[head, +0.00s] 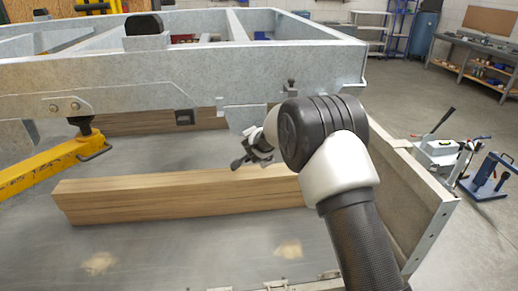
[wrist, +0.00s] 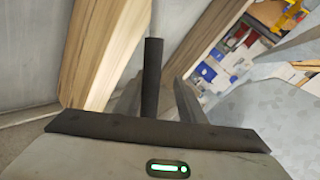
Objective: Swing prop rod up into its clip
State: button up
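My gripper (head: 254,155) is at the near side of the grey trailer frame (head: 180,75), under its side beam and above the wooden beam (head: 180,195). In the wrist view two grey fingers (wrist: 157,95) stand apart. A dark straight rod (wrist: 152,75), possibly the prop rod, shows between them, with a gap on its right side; I cannot tell whether it touches the left finger. In the head view my arm hides part of this area. A small dark fitting (head: 184,117) sits on the beam's lower edge; I cannot tell whether it is the clip.
A yellow jack arm (head: 45,168) stands at the left under the frame. A low side panel (head: 415,190) runs along the right. A grey bench (head: 480,60) and wheeled tools (head: 487,180) stand beyond. The near floor panel (head: 180,250) is largely clear.

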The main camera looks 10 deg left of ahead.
jog(key=shift+r, duration=0.1)
jog(key=v, duration=1.7)
jog(key=shift+s+b, duration=0.15)
jog(key=shift+b, duration=0.2)
